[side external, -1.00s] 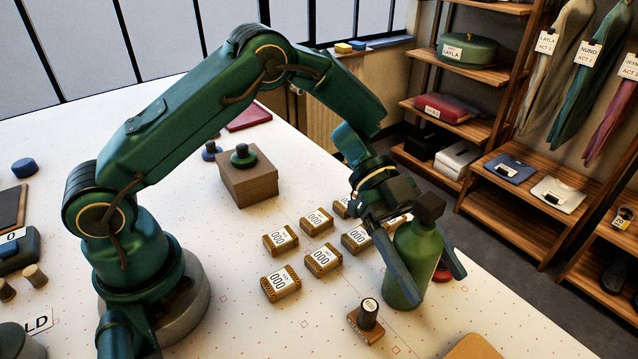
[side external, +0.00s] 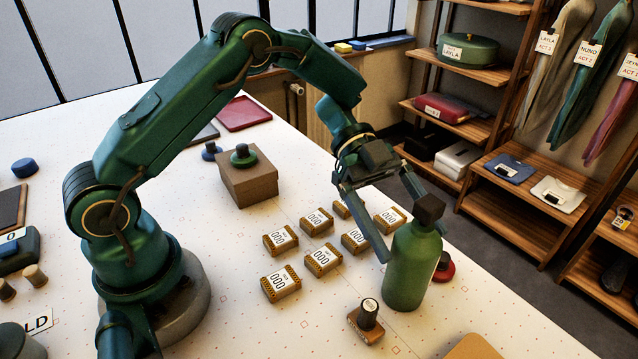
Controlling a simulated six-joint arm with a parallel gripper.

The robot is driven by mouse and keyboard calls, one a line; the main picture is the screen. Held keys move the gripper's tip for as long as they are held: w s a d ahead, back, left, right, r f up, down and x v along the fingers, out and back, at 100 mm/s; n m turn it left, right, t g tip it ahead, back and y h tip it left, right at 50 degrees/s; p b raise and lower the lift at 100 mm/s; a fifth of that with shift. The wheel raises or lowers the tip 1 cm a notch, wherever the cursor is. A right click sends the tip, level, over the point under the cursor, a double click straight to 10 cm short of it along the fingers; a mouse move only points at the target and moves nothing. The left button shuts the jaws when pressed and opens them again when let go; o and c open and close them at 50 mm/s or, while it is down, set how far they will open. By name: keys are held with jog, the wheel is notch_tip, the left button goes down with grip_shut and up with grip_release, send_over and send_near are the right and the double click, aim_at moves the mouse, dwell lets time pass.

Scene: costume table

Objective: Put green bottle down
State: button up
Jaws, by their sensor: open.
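The green bottle (side external: 411,265) with its dark cap stands upright on the white table (side external: 240,312), toward the table's right edge. My gripper (side external: 416,222) is open, with its fingers spread behind and above the bottle. One finger reaches down along the bottle's left side, and the other passes behind the cap to the right. The fingers do not grip the bottle. I cannot tell whether a finger still touches it.
A red round object (side external: 444,268) is just right of the bottle. A small block with a dark knob (side external: 367,318) stands in front of it. Several labelled brown blocks (side external: 323,258) lie to the left. A brown box (side external: 247,184) stands farther left.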

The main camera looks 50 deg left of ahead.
jog(key=v, duration=0.6)
jog(key=w+r+n+t+y, duration=0.2)
jog(key=w+r+n+t, duration=0.3)
jog(key=w+r+t, duration=0.75)
jog(key=s+a+r+n+t+y, duration=0.3)
jog(key=a+r+n+t+y, duration=0.3)
jog(key=a+n+y, duration=0.25)
jog(key=s+a+f+n+g+y, duration=0.4)
jog(key=s+f+n+g+y, duration=0.15)
jog(key=s, duration=0.55)
jog(key=s+d+f+g+h, duration=0.1)
jog(key=s+d+f+g, duration=0.1)
jog(key=s+f, duration=0.2)
jog(key=s+d+f+g+h, duration=0.1)
jog(key=s+d+f+g, duration=0.2)
jog(key=s, duration=0.7)
jog(key=shift+f+n+h, duration=0.4)
jog(key=shift+f, duration=0.55)
